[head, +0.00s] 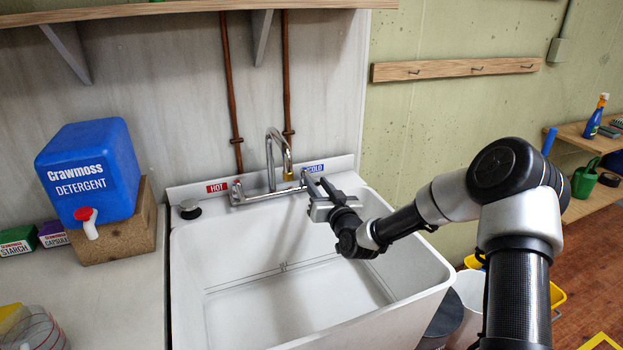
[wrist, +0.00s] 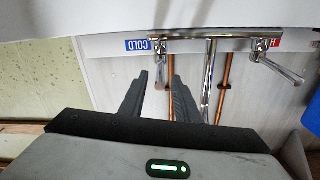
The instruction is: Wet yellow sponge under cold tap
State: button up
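The cold tap handle (wrist: 160,74) is a chrome lever beside the blue COLD label (head: 315,168). My gripper (head: 320,184) is at this handle, above the sink's back right corner. In the wrist view, which is upside down, its two black fingers (wrist: 158,82) are apart, with the lever showing between their tips. I cannot tell whether they touch it. The chrome spout (head: 270,158) has a brass-coloured end, and I see no water running. A yellow thing (head: 10,311) at the lower left edge, by a clear container, may be the sponge; it is mostly cut off.
The white sink (head: 205,268) is empty. A blue detergent jug (head: 90,170) stands on a block on the left counter, beside small boxes. The hot handle (head: 238,190) is left of the spout. Buckets stand right of the sink; a shelf (head: 180,8) hangs above.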

aim_at(312, 177)
jog(key=x, duration=0.5)
grip_shut()
